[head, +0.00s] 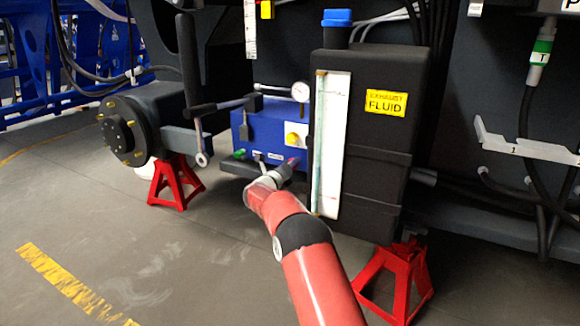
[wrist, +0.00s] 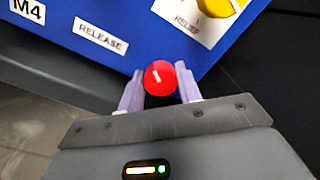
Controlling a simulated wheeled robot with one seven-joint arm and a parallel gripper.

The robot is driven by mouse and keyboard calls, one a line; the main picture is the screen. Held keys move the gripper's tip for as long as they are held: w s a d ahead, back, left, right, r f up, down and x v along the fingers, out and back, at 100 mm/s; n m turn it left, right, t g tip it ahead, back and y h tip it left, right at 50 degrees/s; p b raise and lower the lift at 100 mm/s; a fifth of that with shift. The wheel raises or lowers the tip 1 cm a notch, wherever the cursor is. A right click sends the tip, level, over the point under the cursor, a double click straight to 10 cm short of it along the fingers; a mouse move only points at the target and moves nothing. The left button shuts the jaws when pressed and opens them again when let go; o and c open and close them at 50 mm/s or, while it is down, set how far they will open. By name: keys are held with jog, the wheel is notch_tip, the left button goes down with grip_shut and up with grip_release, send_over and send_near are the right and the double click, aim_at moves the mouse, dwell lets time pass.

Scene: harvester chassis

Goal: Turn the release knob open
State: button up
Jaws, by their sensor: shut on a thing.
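The release knob (wrist: 160,78) is a round red knob with a short white mark, at the front of the blue box (wrist: 120,55) in the wrist view. The white RELEASE label (wrist: 101,36) is above and left of it. My gripper (wrist: 160,88) has its pale fingers on both sides of the knob and is shut on it. In the head view my gripper (head: 284,170) reaches to the lower right part of the blue box (head: 262,123), and the knob is mostly hidden there.
A yellow knob (head: 292,139) with a RELIEF label (wrist: 186,22) is above the red one. The black exhaust fluid tank (head: 372,140) stands close to the right of my arm. A black lever (head: 217,105) sticks out at left. Red stands (head: 175,183) are on the floor.

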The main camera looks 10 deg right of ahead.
jog(key=n+p, duration=0.3)
jog(key=n, duration=0.5)
jog(key=n+p, duration=0.4)
jog(key=n, duration=0.5)
jog(key=n+y+p, duration=0.1)
jog(key=n+p, duration=0.3)
jog(key=n, duration=0.4)
jog(key=shift+f+n, duration=0.25)
jog(key=shift+n, duration=0.05)
jog(key=o, duration=1)
jog(key=shift+s, duration=0.1)
